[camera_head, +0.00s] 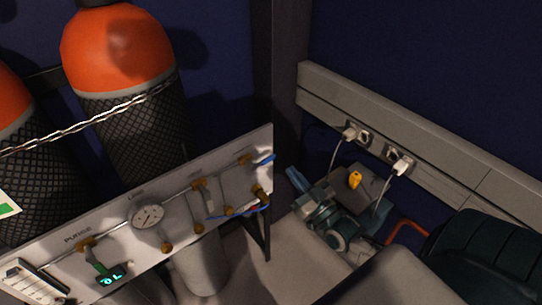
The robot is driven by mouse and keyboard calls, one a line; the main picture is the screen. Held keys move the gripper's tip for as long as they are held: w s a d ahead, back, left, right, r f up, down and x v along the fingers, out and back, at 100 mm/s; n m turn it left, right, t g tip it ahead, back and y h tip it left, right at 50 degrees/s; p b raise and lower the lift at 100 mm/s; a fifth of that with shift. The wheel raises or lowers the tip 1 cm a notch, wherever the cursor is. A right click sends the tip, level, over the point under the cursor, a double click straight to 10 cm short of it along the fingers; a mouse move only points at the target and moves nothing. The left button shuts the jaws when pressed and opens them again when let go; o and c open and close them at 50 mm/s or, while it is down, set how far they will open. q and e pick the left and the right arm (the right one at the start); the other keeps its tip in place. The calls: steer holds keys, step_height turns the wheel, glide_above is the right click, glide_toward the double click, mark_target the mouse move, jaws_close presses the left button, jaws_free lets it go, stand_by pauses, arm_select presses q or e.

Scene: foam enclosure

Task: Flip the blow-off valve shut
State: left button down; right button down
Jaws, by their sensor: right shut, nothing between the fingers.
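A pale valve panel (180,225) slopes across the left and middle, with brass fittings and a round white gauge (147,215). A blue lever (264,159) sticks out to the right from a brass fitting at its upper right end. This looks like the blow-off valve, but its label is too small to read. My right gripper (291,176) is shut and empty, a little right of and below the blue lever, apart from it. Its teal and grey body reaches back to the lower right. My left gripper is not in view.
Two orange-topped cylinders (118,50) stand behind the panel, held by a chain (90,125). A blue line (240,213) runs below the panel's right fittings. A wall trunking (450,165) carries sockets with plugs and cables. A dark ribbed object (490,255) fills the lower right.

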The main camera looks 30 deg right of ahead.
mark_target(273, 156)
steer(key=w, duration=0.6)
steer(key=w+b, duration=0.1)
steer(key=w, duration=0.2)
steer(key=shift+w+a+r, duration=0.25)
steer(key=shift+a+r, duration=0.05)
steer(key=shift+a, duration=0.05)
steer(key=shift+f, duration=0.75)
